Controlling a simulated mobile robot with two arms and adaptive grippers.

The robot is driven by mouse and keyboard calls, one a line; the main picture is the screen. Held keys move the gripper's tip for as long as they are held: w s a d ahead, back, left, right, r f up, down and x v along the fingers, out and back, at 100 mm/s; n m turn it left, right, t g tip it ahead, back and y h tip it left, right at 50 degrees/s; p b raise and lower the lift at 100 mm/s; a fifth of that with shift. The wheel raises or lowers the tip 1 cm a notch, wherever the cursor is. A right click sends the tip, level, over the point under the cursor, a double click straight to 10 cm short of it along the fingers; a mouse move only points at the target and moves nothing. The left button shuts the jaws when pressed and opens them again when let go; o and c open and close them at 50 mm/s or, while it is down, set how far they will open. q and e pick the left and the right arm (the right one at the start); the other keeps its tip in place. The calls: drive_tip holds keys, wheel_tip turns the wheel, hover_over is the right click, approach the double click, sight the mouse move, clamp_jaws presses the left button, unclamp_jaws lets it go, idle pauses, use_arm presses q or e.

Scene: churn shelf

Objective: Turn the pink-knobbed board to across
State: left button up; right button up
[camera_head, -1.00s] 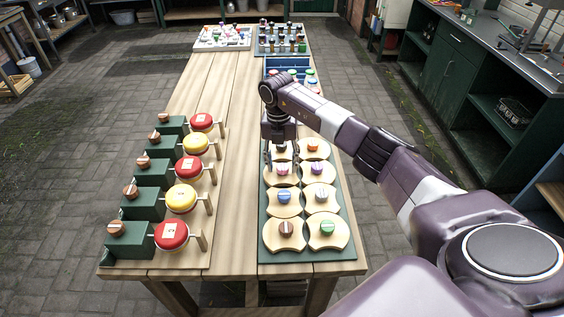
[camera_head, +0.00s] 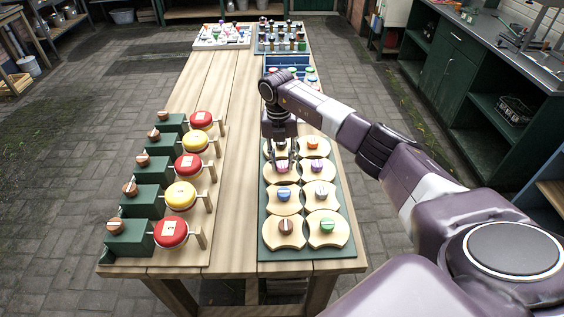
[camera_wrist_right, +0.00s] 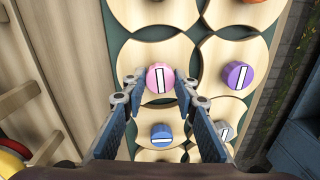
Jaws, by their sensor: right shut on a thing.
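The pink knob (camera_wrist_right: 160,78) with a white bar sits on a pale round wooden board (camera_wrist_right: 168,48) in the right wrist view. The bar runs nearly up and down there. In the camera_head view the pink knob (camera_head: 283,169) is in the left column, partly hidden by my right gripper (camera_head: 283,160). The right gripper (camera_wrist_right: 160,88) has a finger on each side of the knob and is shut on it. My left gripper is out of view.
Neighbouring boards carry a purple knob (camera_wrist_right: 238,75), a blue knob (camera_wrist_right: 161,135) and a grey knob (camera_wrist_right: 222,131), close around the fingers. They lie on a green panel (camera_head: 345,237) on the table.

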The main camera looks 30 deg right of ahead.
drive_tip(key=n+b, duration=0.2)
drive_tip(key=n, duration=0.2)
drive_tip(key=n+b, duration=0.2)
drive_tip(key=n, duration=0.2)
drive_tip(key=shift+n, duration=0.4)
drive_tip(key=n+b, duration=0.1)
drive_tip(key=n, duration=0.3)
drive_tip(key=shift+t, duration=0.4)
drive_tip(key=shift+s+n+b, duration=0.1)
drive_tip(key=shift+n+b, duration=0.65)
drive_tip(key=shift+n, duration=1.35)
drive_tip(key=shift+r, duration=0.1)
drive_tip(key=o, duration=1.2)
drive_tip(key=shift+c, duration=0.2)
